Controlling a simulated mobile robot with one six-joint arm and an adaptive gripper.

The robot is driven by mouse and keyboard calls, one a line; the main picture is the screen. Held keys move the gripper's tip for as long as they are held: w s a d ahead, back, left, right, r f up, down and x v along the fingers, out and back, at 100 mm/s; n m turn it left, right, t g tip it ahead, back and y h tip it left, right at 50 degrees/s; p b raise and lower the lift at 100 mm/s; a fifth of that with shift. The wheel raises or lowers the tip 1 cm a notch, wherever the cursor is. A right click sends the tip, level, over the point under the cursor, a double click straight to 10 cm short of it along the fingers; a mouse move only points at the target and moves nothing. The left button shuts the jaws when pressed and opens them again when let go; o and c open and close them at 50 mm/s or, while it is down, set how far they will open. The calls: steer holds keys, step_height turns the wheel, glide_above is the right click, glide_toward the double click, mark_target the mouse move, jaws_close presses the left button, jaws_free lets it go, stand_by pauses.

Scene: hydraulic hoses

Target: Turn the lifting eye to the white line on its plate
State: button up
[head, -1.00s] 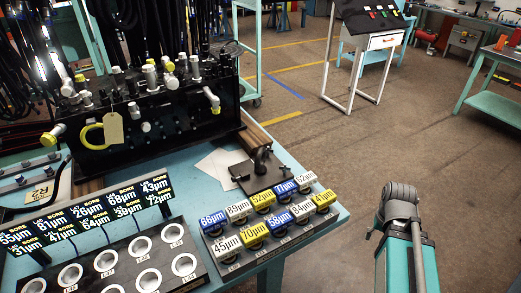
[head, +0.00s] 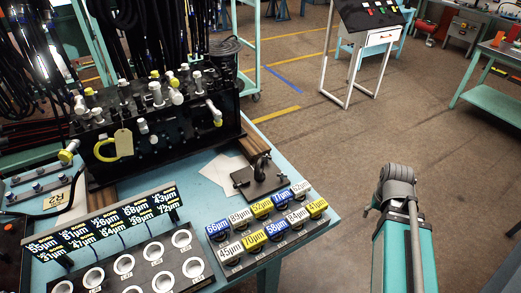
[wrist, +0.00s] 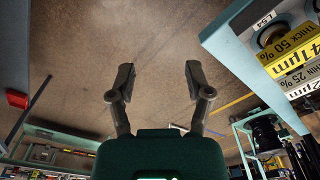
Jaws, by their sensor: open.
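The lifting eye (head: 262,163) is a dark, upright fitting on a dark square plate (head: 268,187) near the right edge of the teal bench. The white line on the plate is too small to make out in the head view. My gripper (wrist: 159,82) shows in the wrist view with its two dark fingers wide apart and nothing between them, over bare floor. In the head view my arm stands right of the bench, apart from the plate, and its fingers are hidden there.
Rows of blue, white and yellow micron-labelled blocks (head: 268,222) stand just in front of the plate. A black hose manifold (head: 160,140) with fittings stands behind left. A rack of white rings (head: 123,264) is at front left. The floor (head: 330,150) right of the bench is clear.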

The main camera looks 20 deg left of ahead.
step_height(320, 180, up, 7)
steer(key=w+a+p, duration=0.2)
steer(key=w+p, duration=0.1)
steer(key=p, duration=0.2)
step_height(320, 180, up, 3)
steer(key=y+p, duration=0.2)
steer(key=p, duration=0.1)
glide_above(260, 160)
steer(key=d, duration=0.3)
steer(key=shift+a+r, duration=0.1)
steer(key=shift+f, duration=0.2)
steer(key=a+f+b, duration=0.1)
steer(key=f+b, duration=0.7)
steer(key=a+f+b, duration=0.1)
steer(key=f+b, duration=0.4)
steer(key=shift+a+f, duration=0.1)
steer(key=shift+a, duration=0.25)
steer(key=shift+c, duration=0.2)
